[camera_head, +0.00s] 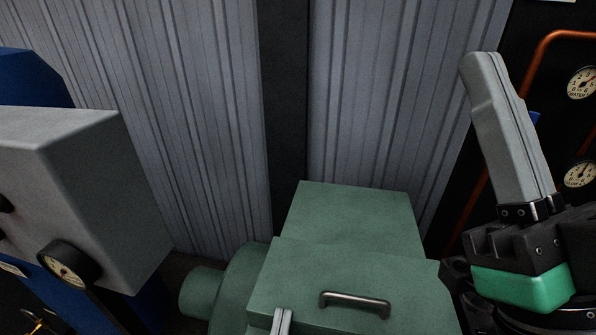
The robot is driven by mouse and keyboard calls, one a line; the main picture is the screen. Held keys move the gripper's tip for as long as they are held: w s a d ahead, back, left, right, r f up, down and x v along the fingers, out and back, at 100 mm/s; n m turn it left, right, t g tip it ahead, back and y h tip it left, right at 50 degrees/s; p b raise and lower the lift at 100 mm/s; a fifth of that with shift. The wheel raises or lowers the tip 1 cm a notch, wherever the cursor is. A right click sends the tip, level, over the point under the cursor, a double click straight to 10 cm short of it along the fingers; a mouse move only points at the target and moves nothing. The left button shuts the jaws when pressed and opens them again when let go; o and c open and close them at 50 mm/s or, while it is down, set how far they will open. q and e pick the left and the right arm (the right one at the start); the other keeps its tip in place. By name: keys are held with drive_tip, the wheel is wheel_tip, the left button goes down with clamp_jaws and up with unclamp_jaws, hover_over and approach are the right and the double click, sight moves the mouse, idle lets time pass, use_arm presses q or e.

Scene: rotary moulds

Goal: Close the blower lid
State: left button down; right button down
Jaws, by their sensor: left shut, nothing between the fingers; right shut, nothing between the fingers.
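The green blower (230,285) stands at the bottom centre, with a round part on its left. Its green lid (330,270) bears a dark metal bar handle (355,301). The lid looks roughly flat, but I cannot tell whether it is fully closed. My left gripper (282,314) shows only as two pale fingertips at the bottom edge, together and empty, left of the handle. I cannot tell whether they touch the lid. My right gripper (483,60) points up at the right, fingers shut and empty, apart from the blower.
A grey box with a gauge (66,262) on a blue machine stands at the left. Orange pipes (535,60) and dial gauges (580,83) are at the right. A corrugated wall (380,90) with a dark post (286,110) is behind the blower.

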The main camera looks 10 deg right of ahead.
use_arm(q)
drive_tip(key=shift+w+f, duration=0.15)
drive_tip(key=shift+f, duration=0.5)
drive_tip(key=r+p, duration=0.4)
drive_tip(key=r, duration=0.1)
drive_tip(key=shift+s+r+p, duration=0.2)
drive_tip(key=shift+r+p, duration=0.05)
drive_tip(key=shift+p, duration=0.05)
drive_tip(key=s+a+f+b, duration=0.3)
drive_tip(key=s+f+b, duration=0.2)
drive_tip(key=s+f, duration=0.1)
drive_tip(key=shift+s+a+f+b, duration=0.2)
drive_tip(key=shift+s+f+b, duration=0.1)
drive_tip(key=shift+s, duration=0.2)
drive_tip(key=shift+r, duration=0.1)
